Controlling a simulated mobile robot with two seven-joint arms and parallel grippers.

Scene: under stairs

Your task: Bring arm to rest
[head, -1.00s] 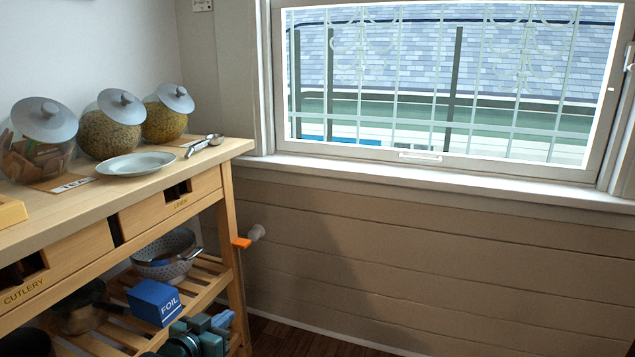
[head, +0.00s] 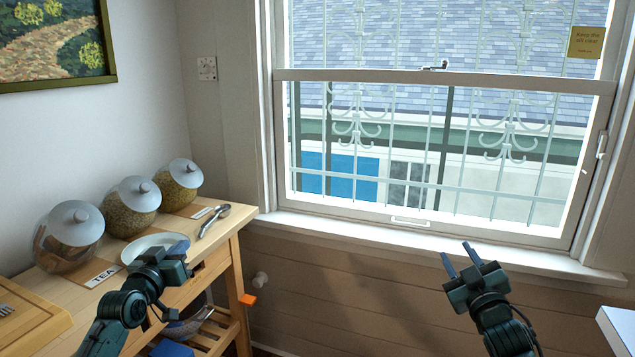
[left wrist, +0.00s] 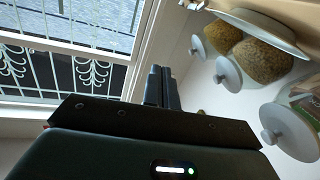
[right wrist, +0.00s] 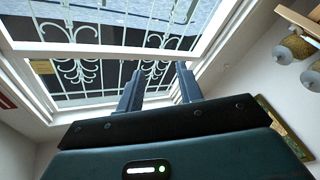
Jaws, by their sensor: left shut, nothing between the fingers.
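My left gripper (head: 180,250) is raised in front of the wooden sideboard, overlapping the white plate (head: 150,243) in the head view. Its fingers are together with nothing between them, as the left wrist view (left wrist: 162,88) also shows. My right gripper (head: 461,255) is in front of the wall below the window, fingers pointing up and spread apart. The right wrist view shows those fingers (right wrist: 160,90) open and empty.
Lidded glass jars (head: 68,237) stand at the back of the sideboard (head: 225,228), with a spoon (head: 214,220) at its right end. A wooden tray (head: 40,318) is at the left. The window (head: 440,150) is ahead. A white surface (head: 615,330) is at lower right.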

